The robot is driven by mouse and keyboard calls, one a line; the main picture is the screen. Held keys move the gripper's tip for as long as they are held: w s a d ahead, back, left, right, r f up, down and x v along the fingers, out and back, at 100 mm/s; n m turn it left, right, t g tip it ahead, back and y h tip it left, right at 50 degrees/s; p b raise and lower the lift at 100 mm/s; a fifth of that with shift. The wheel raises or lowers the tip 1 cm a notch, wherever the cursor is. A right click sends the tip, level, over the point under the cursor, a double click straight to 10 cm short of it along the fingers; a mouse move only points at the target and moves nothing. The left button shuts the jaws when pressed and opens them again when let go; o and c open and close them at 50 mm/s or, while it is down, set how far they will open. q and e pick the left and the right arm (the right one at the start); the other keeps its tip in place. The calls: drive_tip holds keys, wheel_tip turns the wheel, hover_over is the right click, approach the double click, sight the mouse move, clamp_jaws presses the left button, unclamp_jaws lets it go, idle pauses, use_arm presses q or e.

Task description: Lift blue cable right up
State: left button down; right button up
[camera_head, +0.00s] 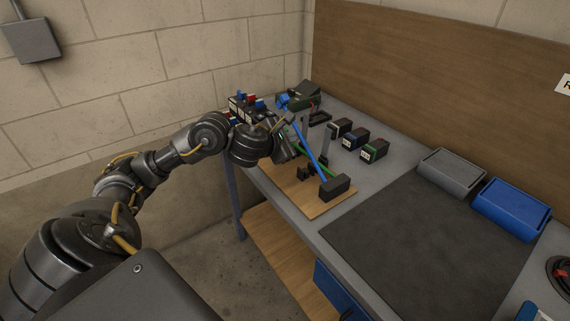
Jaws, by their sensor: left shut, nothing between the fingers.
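A straight blue cable (311,150) slants from a black block (335,187) at the front of a wooden board up and left toward the back of the bench. My gripper and wrist hide part of the board and the cables' left side. My right gripper is not in view.
Grey posts (326,145) stand by the cables. Small labelled modules (355,138) line the bench to the right. A grey bin (451,173) and a blue bin (511,209) stand farther right. The dark mat (410,250) is clear. A wall closes the back.

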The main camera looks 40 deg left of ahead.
use_arm(q)
drive_tip(key=shift+d+r, duration=0.2)
drive_tip(key=shift+r, duration=0.05)
idle(0.3)
